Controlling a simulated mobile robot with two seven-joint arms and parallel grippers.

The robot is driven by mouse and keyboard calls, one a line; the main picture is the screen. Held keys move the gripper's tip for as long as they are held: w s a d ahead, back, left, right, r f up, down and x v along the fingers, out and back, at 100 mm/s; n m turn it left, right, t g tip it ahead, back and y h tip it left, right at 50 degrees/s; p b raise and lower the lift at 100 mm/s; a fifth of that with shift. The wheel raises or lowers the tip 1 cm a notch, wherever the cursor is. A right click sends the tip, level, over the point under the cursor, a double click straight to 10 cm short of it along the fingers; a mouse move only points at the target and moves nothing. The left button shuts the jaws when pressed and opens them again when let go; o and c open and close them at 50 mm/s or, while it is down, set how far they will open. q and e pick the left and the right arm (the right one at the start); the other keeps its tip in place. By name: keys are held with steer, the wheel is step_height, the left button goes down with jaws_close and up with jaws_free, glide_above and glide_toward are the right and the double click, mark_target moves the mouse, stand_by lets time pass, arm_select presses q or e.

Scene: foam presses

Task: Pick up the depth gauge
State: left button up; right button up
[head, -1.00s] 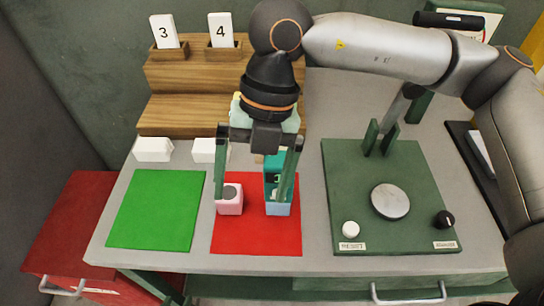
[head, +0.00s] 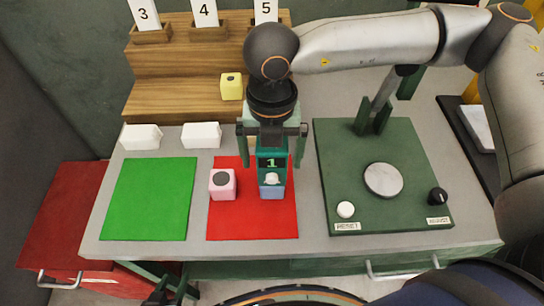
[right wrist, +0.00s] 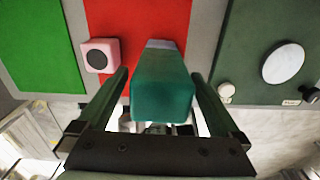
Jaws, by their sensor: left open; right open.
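The depth gauge appears to be the teal device (head: 272,160) with a lit "1" and a white knob. It stands on or above a light blue block (head: 272,192) on the red mat (head: 225,222). My right gripper (head: 271,150) is over it, open, with one finger on each side. In the right wrist view the teal body (right wrist: 163,90) lies between the two fingers (right wrist: 160,75), with gaps visible on both sides. My left gripper (head: 172,286) shows only partly at the bottom edge, low before the table; it is open and empty.
A pink block (head: 222,184) sits left of the gauge on the red mat. A green mat (head: 150,200) lies further left. A dark green press base (head: 400,210) with a round metal plate (head: 383,179) stands at right. A yellow block (head: 231,86) is on the wooden steps.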

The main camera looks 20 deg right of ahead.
mark_target(272, 166)
steer(key=shift+f, duration=1.8)
steer(key=c, duration=1.5)
jaws_close()
steer(key=shift+r, duration=0.15)
